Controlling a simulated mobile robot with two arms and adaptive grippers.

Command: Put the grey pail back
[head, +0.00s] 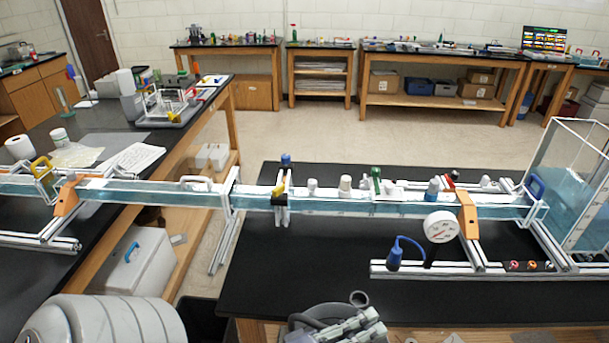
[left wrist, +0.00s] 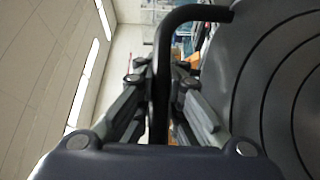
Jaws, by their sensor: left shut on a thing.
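A long water channel (head: 330,206) on an extrusion frame spans two black tables. A clear tank (head: 570,170) stands at its right end. A large pale grey ribbed barrel (head: 105,322) is at the bottom left. The near black tabletop (head: 300,270) has clear room.

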